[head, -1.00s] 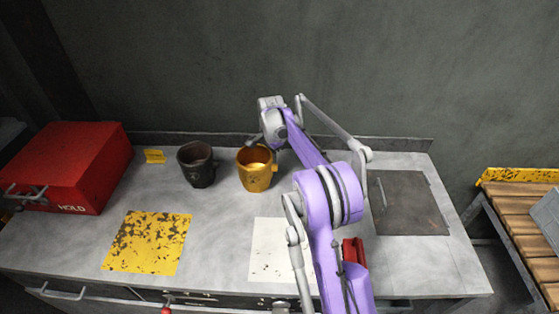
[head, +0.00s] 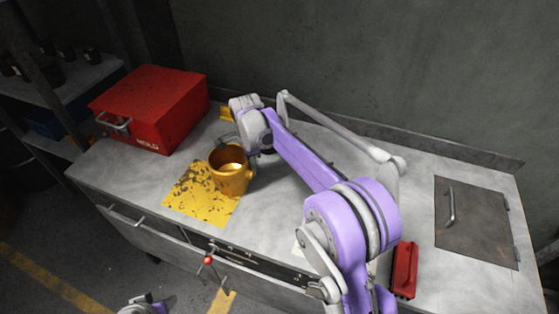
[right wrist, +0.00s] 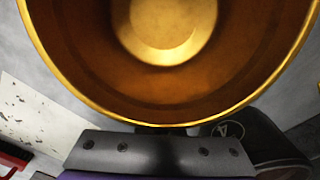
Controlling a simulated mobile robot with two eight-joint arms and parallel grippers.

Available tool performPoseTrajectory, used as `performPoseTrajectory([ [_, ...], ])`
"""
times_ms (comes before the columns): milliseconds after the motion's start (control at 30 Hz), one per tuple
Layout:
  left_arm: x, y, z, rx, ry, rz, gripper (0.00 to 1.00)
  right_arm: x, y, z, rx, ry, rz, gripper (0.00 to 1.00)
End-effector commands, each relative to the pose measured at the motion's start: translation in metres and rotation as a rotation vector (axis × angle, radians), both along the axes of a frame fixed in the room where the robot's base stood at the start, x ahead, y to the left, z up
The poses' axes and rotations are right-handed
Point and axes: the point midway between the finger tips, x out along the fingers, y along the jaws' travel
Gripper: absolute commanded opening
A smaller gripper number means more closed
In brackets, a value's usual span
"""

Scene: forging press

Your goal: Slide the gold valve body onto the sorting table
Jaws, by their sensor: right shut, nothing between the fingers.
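The gold valve body (head: 232,180), an open cup shape, stands upright on the grey worktop at the right part of the worn yellow patch (head: 190,200). In the right wrist view its rim and hollow inside (right wrist: 165,75) fill most of the picture. My right gripper (head: 228,141) is shut and empty, just behind the valve body's rim; its dark bar (right wrist: 160,152) runs close beside the rim, contact unclear. My left gripper (head: 146,302) shows only partly at the bottom edge. I cannot tell which surface is the sorting table.
A red HOLD box (head: 150,110) stands at the back left, beside a shelf (head: 75,85) with small dark parts. A dark hatch (head: 475,225) and a red block (head: 404,270) are at right. A dark rounded object (right wrist: 265,140) sits beside the gripper in the wrist view.

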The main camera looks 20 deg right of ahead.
Motion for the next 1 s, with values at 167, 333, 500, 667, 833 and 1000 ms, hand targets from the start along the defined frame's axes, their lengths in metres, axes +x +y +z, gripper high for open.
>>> performPoseTrajectory([
  [167,0.0,0.0,0.002,0.0,-0.001,0.0,0.5,0.001,0.052,0.001,0.001,0.0,0.006,0.0],
  [333,0.001,0.0,0.003,0.0,-0.002,0.0,0.5,0.002,0.077,0.001,0.0,0.0,0.003,0.0],
  [500,0.001,0.0,0.003,0.0,-0.002,0.0,0.5,0.002,0.081,0.0,0.0,0.0,0.0,0.0],
  [667,0.001,0.0,0.003,0.0,-0.002,0.0,0.5,0.002,0.081,0.0,0.0,0.0,0.001,0.0],
  [833,0.001,0.0,0.003,0.0,-0.002,0.0,0.5,0.002,0.077,0.0,0.0,0.0,0.0,0.0],
  [1000,0.0,0.0,0.002,0.0,-0.001,0.0,0.5,0.003,0.053,0.0,0.0,0.0,-0.001,0.0],
])
